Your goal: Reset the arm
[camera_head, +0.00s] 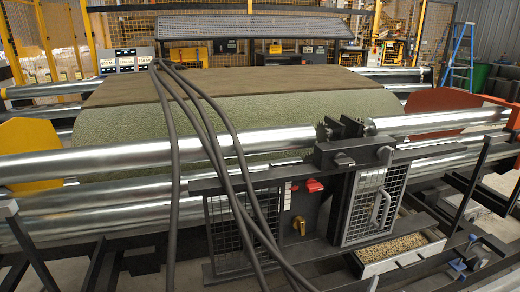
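Neither of my arms nor grippers can be made out in the head view. A large green turf roll (290,112) lies across the machine, with a brown strip (225,84) along its upper back side. Shiny metal rollers (110,158) run across in front of it. An orange side plate (28,140) stands at its left and a red-brown plate (440,105) at its right.
Dark hoses (172,190) hang down in front of the rollers. A control housing with a mesh door (375,205) and red switch (314,185) stands at front centre. A tray of granules (392,249) sits low right. A blue ladder (461,55) stands behind.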

